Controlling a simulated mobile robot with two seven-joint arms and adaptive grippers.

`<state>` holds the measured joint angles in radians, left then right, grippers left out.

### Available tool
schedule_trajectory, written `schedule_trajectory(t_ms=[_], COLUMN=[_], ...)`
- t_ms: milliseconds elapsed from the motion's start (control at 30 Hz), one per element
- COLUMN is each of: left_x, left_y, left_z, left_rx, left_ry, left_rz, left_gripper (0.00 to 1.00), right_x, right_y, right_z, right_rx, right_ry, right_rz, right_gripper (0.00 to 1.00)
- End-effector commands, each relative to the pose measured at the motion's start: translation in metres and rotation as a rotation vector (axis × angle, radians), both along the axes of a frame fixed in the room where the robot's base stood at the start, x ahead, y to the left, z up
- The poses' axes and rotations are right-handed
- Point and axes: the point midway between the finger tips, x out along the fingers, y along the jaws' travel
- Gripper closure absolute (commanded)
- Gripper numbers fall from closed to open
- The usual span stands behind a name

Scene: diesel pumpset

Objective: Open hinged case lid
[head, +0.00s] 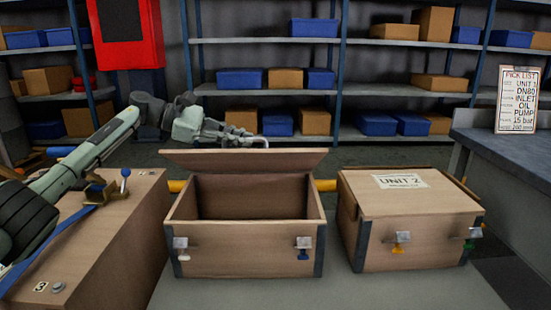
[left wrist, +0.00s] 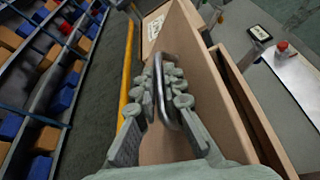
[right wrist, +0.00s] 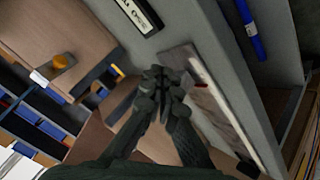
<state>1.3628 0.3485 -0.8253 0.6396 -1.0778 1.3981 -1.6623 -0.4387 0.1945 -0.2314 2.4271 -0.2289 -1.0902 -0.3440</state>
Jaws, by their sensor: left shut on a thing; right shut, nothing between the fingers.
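The middle wooden case (head: 246,250) stands with its lid (head: 240,160) raised and tilted back, its dark inside showing. My left gripper (head: 250,141) is behind the lid's upper edge. In the left wrist view my left gripper (left wrist: 165,88) is shut on a metal loop handle (left wrist: 170,100) on the wooden lid panel (left wrist: 190,75). Two latches, one with a white tab (head: 182,246) and one with a blue tab (head: 304,246), are on the case front. My right gripper (right wrist: 162,82) is shut and empty in the right wrist view; the head view does not show it.
A closed case marked UNIT 2 (head: 410,215) stands to the right. Another wooden box (head: 105,250) is at left, under my left arm. Shelves with blue and brown boxes (head: 265,102) stand behind. A grey bench (head: 500,150) with a pick list (head: 517,99) is at right.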

Motion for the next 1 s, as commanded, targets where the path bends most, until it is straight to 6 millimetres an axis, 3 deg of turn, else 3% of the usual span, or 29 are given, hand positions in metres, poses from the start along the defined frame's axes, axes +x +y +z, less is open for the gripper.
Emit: schedule_trajectory(t_ms=[100, 300, 433, 600, 800, 1000], left_x=[0.000, 0.000, 0.000, 0.000, 0.000, 0.000], left_y=[0.000, 0.000, 0.000, 0.000, 0.000, 0.000], left_z=[0.001, 0.001, 0.001, 0.001, 0.001, 0.001], left_rx=[-0.001, -0.001, -0.001, -0.001, -0.001, -0.001], left_ry=[-0.002, -0.002, -0.001, -0.001, -0.001, -0.001], left_rz=[0.001, 0.001, 0.002, 0.002, 0.002, 0.002], left_gripper=[1.00, 1.00, 1.00, 1.00, 1.00, 1.00], right_x=[0.039, 0.090, 0.111, 0.122, 0.125, 0.143], right_y=[0.020, 0.061, 0.091, 0.124, 0.144, 0.146], right_z=[0.027, 0.085, 0.126, 0.169, 0.193, 0.199], right_rx=[-0.368, -1.088, -1.572, -2.080, -2.372, -2.411], right_ry=[-0.110, -0.273, -0.340, -0.361, -0.342, -0.336], right_rz=[0.214, 0.502, 0.606, 0.636, 0.614, 0.608], right_gripper=[1.00, 1.00, 1.00, 1.00, 1.00, 1.00])
